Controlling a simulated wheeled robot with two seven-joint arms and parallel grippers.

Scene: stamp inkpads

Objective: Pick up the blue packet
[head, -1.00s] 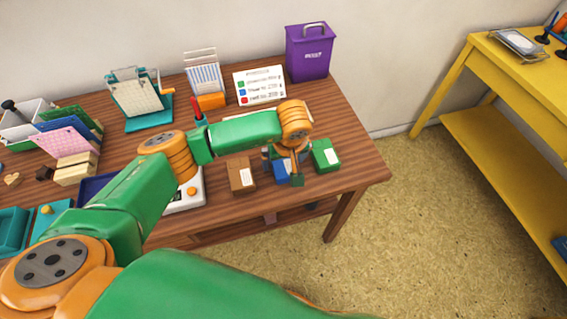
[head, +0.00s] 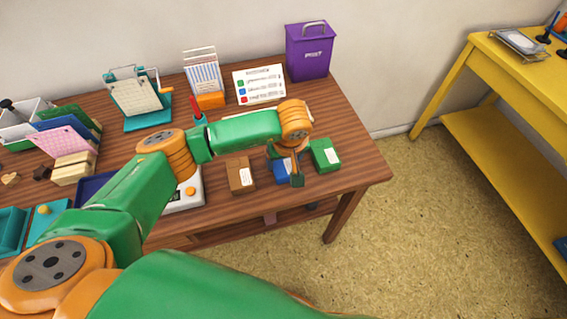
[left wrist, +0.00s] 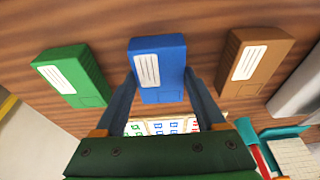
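The blue packet (head: 281,173) lies on the wooden table near its front edge, between a brown packet (head: 241,175) and a green packet (head: 325,155). My left gripper (head: 287,168) is over the blue packet and partly hides it. In the left wrist view, the blue packet (left wrist: 158,68) with its white label sits between the two fingers of the left gripper (left wrist: 161,75). The fingers are open, one on each side of it; contact cannot be made out. The green packet (left wrist: 72,76) and brown packet (left wrist: 253,60) stand clear on either side. My right gripper is out of view.
A purple post bin (head: 308,52), a sign card (head: 259,86) and a card holder (head: 204,78) stand at the back. A white device with an orange knob (head: 190,191) is left of the brown packet. The table's right end is clear.

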